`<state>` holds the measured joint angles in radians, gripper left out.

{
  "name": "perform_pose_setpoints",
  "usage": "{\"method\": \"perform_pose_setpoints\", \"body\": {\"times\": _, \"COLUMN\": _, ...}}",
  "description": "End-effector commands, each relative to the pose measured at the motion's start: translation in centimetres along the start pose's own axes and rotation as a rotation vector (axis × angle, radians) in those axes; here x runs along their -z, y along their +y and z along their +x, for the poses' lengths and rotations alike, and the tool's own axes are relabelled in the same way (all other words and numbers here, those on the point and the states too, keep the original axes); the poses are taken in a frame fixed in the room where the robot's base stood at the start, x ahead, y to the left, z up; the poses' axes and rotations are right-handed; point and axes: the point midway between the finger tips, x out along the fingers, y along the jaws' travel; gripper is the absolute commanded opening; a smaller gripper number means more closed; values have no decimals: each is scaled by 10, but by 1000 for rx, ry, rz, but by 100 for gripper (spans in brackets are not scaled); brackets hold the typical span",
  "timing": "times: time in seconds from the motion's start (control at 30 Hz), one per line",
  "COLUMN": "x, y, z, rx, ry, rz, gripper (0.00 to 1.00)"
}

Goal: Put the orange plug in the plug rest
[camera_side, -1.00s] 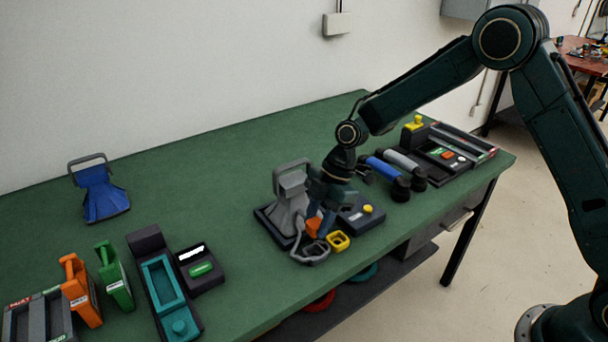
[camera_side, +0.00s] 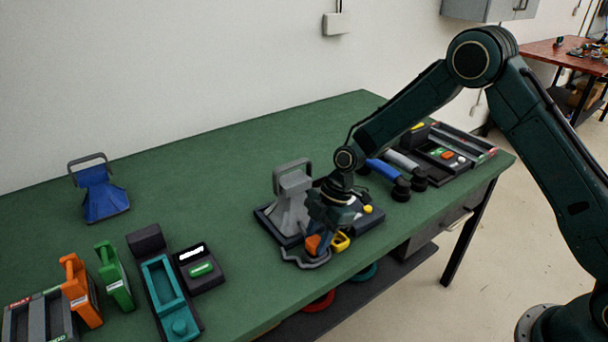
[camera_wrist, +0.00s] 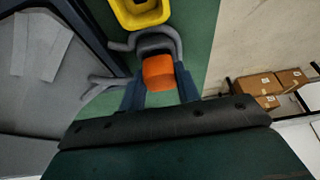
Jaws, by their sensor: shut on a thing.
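The orange plug (camera_side: 312,243) is between the fingers of my gripper (camera_side: 319,246), low over the front part of the green table. In the wrist view my gripper (camera_wrist: 160,88) has one finger on each side of the orange plug (camera_wrist: 158,72). A grey cord (camera_side: 303,262) runs from the plug; it also shows in the wrist view (camera_wrist: 172,38). A yellow open-topped holder (camera_side: 341,241), which looks like the plug rest, sits just right of the plug. In the wrist view the yellow holder (camera_wrist: 140,13) lies ahead of the plug, apart from it. I cannot tell whether the plug touches the table.
A grey stand with a handle (camera_side: 292,195) is on a dark base close behind my gripper. A dark box with a yellow button (camera_side: 367,209) is to the right. The table's front edge is close.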

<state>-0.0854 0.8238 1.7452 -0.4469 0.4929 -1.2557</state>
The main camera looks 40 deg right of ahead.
Motion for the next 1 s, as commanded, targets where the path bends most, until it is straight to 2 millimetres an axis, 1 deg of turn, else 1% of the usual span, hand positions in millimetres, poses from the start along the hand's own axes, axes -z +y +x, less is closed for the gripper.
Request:
{"method": "perform_pose_setpoints", "body": {"times": 0.4, "x": -2, "y": 0, "z": 5, "rx": 0, "ry": 0, "rz": 0, "gripper": 9}}
{"method": "perform_pose_setpoints", "body": {"times": 0.43, "x": -2, "y": 0, "z": 5, "rx": 0, "ry": 0, "rz": 0, "gripper": 36}}
{"method": "perform_pose_setpoints", "body": {"times": 0.5, "x": -2, "y": 0, "z": 5, "rx": 0, "ry": 0, "rz": -1, "gripper": 50}}
{"method": "perform_pose_setpoints", "body": {"times": 0.53, "x": -2, "y": 0, "z": 5, "rx": 0, "ry": 0, "rz": -1, "gripper": 54}}
{"method": "perform_pose_setpoints", "body": {"times": 0.83, "x": -2, "y": 0, "z": 4, "rx": 0, "ry": 0, "rz": 0, "gripper": 54}}
{"method": "perform_pose_setpoints", "body": {"times": 1.0, "x": 0, "y": 0, "z": 0, "rx": -1, "ry": 0, "rz": 0, "gripper": 54}}
